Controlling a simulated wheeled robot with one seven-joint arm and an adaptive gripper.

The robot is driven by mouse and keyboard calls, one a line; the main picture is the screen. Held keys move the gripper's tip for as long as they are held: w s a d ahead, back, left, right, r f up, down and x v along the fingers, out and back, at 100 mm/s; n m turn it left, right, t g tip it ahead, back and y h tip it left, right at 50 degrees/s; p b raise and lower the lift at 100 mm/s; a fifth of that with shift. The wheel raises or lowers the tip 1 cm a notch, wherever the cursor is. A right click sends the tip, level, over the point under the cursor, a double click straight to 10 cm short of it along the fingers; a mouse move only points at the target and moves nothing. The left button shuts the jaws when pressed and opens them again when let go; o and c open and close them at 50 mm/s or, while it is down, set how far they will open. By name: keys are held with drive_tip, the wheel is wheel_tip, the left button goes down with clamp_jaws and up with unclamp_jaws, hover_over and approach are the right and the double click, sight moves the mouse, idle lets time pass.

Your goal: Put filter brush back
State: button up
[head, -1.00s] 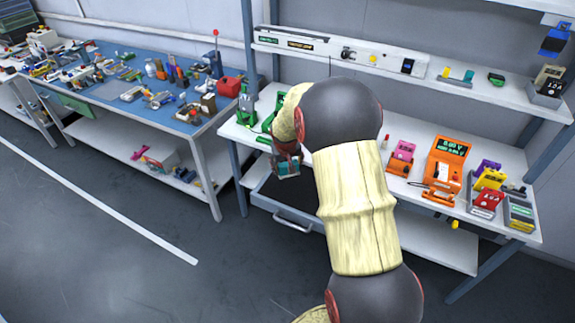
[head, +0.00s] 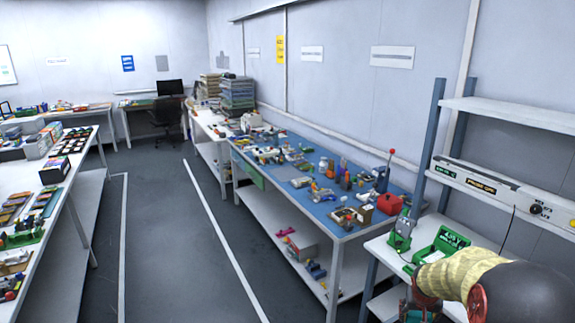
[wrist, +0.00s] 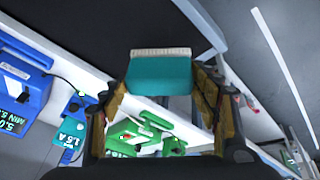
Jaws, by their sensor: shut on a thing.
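The filter brush (wrist: 158,78) is a teal block with a pale bristle strip along its top edge in the wrist view. My gripper (wrist: 160,92) is shut on it, with one worn brown-yellow finger at each side. In the head view my gripper (head: 420,313) is at the bottom edge, in front of the white bench on the right. The brush is small and hard to make out there. I cannot tell which spot is the brush's own place.
The white bench (head: 378,243) bears a green press and a green tray (head: 441,245), with a shelf above. A blue-topped workbench (head: 318,210) crowded with tools stands to its left. Another loaded white table (head: 72,182) is at far left. The floor aisle (head: 165,250) between is clear.

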drive_tip(key=s+a+f+n, duration=0.1)
drive_tip(key=s+a+f, duration=0.1)
drive_tip(key=a, duration=1.1)
drive_tip(key=s+a+f+n+y, duration=0.1)
drive_tip(key=a+f, duration=0.4)
drive_tip(key=a, duration=0.8)
drive_tip(key=s+n, duration=0.1)
drive_tip(key=s, duration=0.1)
drive_tip(key=shift+s+f+n+t, duration=0.15)
drive_tip(key=shift+s+n+t, duration=0.15)
drive_tip(key=shift+t, duration=0.1)
